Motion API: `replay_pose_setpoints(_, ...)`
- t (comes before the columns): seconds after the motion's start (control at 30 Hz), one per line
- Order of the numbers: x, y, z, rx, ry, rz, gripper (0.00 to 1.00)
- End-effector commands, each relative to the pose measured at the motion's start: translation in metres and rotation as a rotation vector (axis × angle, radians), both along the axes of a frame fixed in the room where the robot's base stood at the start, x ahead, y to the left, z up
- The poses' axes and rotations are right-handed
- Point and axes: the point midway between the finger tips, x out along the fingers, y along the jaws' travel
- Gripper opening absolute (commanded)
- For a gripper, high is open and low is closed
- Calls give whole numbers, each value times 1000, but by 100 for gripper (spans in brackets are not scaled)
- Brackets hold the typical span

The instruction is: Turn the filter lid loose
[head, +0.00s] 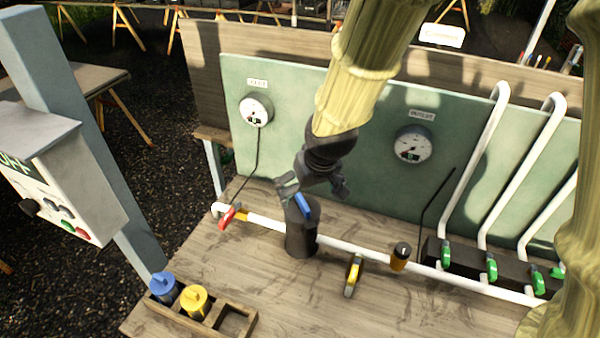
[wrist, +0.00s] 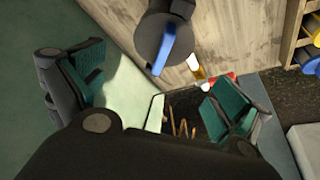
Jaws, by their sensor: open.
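The filter (head: 301,240) is a dark upright cylinder in the white pipe on the bench. Its lid has a blue bar handle (head: 303,206) on top. The handle also shows in the wrist view (wrist: 164,50), at the top centre on the dark round lid (wrist: 165,32). My gripper (head: 312,188) is open and empty, close above and behind the filter, partly overlapping its top in the head view. In the wrist view, its two green-padded fingers (wrist: 158,92) are spread wide, with the handle beyond them. I see no contact with the handle.
A red valve handle (head: 229,217) is left of the filter. A yellow handle (head: 353,275) and an amber-and-black fitting (head: 401,256) are to the right. A wooden rack (head: 222,323) holds blue and yellow canisters. A green panel (head: 375,110) with gauges stands behind.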

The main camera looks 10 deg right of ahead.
Motion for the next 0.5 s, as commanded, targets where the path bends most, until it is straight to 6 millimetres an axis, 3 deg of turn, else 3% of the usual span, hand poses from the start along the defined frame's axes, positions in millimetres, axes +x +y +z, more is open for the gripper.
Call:
replay_pose_setpoints(0.17,5,-2,-16,-2,5,-3,100)
replay_pose_setpoints(0.5,62,2,-73,0,48,0,100)
